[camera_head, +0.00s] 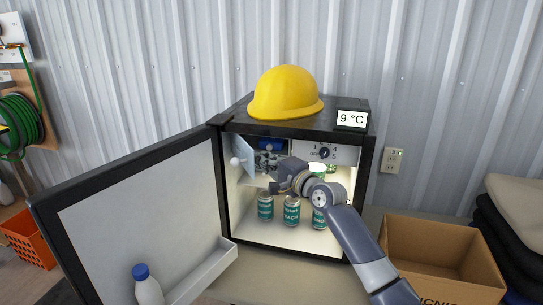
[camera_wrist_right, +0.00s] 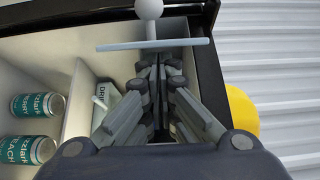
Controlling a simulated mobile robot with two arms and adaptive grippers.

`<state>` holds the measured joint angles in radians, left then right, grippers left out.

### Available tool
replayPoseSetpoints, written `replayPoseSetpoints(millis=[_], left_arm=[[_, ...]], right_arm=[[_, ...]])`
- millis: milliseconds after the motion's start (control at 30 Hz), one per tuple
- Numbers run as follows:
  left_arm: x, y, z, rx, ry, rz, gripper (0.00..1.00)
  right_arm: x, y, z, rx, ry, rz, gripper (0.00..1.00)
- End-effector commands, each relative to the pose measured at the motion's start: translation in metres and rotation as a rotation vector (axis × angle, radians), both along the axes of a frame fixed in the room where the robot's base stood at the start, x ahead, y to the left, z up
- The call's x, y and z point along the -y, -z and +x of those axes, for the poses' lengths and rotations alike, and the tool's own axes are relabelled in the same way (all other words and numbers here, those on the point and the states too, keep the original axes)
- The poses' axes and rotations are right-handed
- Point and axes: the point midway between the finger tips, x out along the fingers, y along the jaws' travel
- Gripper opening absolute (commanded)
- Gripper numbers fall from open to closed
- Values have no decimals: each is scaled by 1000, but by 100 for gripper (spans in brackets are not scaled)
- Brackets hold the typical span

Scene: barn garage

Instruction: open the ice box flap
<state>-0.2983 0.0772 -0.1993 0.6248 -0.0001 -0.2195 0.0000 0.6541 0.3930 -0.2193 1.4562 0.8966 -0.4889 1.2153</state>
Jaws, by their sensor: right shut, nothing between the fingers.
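The ice box flap (camera_head: 244,156) is a pale blue panel with a white round knob (camera_head: 235,161) at the upper left inside the open fridge. It stands swung out to the left, leaving the compartment open. In the wrist view the flap (camera_wrist_right: 125,46) shows nearly edge-on, with its knob (camera_wrist_right: 149,9) beyond it. My right gripper (camera_head: 259,160) is at the compartment's mouth, on the side of the flap away from the knob. Its fingers (camera_wrist_right: 155,62) are shut and empty, with tips close against the flap; contact is unclear. My left gripper is out of view.
The fridge door (camera_head: 140,215) stands wide open at left, with a bottle (camera_head: 147,287) in its shelf. Several cans (camera_head: 291,211) stand inside below my right gripper. A yellow hard hat (camera_head: 285,93) and a 9 °C display (camera_head: 351,119) are on top. A cardboard box (camera_head: 440,289) is at right.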

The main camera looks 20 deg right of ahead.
Motion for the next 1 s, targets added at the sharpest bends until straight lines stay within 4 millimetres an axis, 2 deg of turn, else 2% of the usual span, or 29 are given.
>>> replayPoseSetpoints(millis=[367,467,700,867,1000], left_arm=[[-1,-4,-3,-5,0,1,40],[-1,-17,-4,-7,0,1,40],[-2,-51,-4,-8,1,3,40],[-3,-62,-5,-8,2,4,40],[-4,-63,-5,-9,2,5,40]], right_arm=[[-3,-1,-1,-1,-1,1,0],[-13,-4,-3,-2,-3,2,0],[-49,-6,-9,-3,-2,5,0],[-69,-3,-9,-2,0,2,0],[-74,0,-9,0,0,1,0]])
